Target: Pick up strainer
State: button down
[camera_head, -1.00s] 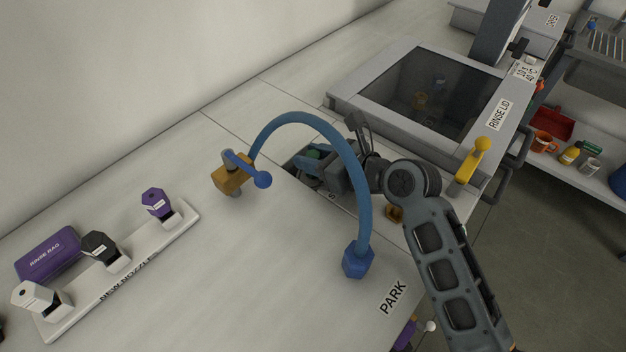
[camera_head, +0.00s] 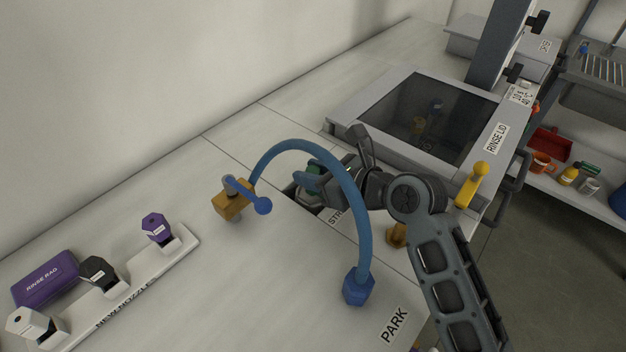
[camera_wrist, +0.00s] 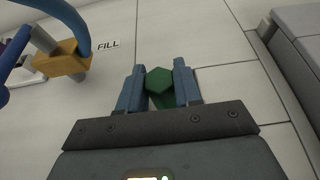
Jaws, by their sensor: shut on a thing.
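The strainer shows as a green piece with a hexagonal top (camera_wrist: 160,80), between the two blue fingers of my gripper (camera_wrist: 159,88) in the wrist view. My gripper is shut on it. In the head view my gripper (camera_head: 311,180) is behind the blue hose, above a dark opening in the counter beside a label that reads "STR". Only a little of the green strainer (camera_head: 313,171) shows there. Its lower part is mostly hidden by the fingers, and I cannot tell whether it is clear of the opening.
A blue arched hose (camera_head: 344,185) stands close in front of my gripper. An orange valve block (camera_head: 232,203) with a blue lever is to the left. A lidded rinse tank (camera_head: 425,112) is to the right. A nozzle rack (camera_head: 182,243) is at the left.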

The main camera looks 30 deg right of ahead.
notch_tip(320, 180, up, 15)
jog(key=shift+r+p, duration=0.2)
jog(key=shift+p, duration=0.15)
